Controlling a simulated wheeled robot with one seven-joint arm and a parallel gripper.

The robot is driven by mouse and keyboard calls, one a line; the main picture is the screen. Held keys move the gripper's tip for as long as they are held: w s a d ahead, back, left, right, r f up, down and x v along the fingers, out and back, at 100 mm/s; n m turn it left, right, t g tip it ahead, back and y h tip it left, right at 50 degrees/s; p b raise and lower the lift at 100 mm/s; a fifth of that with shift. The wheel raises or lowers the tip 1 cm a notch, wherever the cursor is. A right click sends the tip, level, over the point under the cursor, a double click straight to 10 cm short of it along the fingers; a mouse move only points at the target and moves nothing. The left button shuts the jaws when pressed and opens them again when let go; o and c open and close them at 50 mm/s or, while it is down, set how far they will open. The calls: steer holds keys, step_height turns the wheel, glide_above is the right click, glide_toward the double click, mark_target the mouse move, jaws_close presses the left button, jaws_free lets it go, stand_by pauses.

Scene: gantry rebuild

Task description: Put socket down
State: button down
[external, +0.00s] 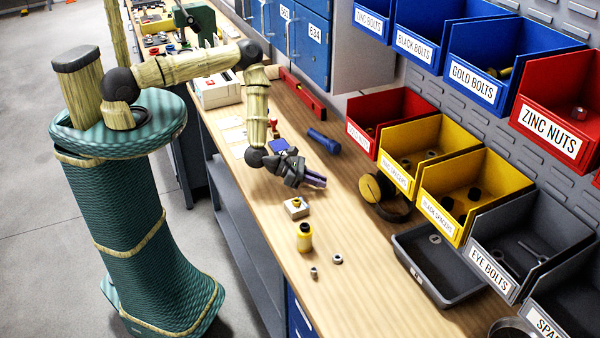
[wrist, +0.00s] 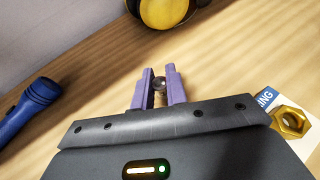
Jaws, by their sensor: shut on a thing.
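My gripper (external: 318,182) hangs low over the middle of the workbench (external: 345,265) in the external view. In the wrist view its two purple fingers (wrist: 159,88) are closed on a small, dark, shiny round thing, the socket (wrist: 159,83). The socket sits between the fingertips, and only part of it shows. I cannot make it out in the external view. Whether it touches the bench top is not clear.
A blue flashlight (external: 324,141) lies beyond my gripper. A small box with a gold nut (external: 296,207), a yellow bottle (external: 304,238) and two small metal parts stand nearer. A yellow-black round thing (external: 378,190) and a grey tray (external: 437,262) lie right.

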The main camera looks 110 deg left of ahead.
steer(key=shift+f, duration=0.8)
steer(key=shift+f, duration=0.15)
steer(key=c, duration=1.4)
jaws_free()
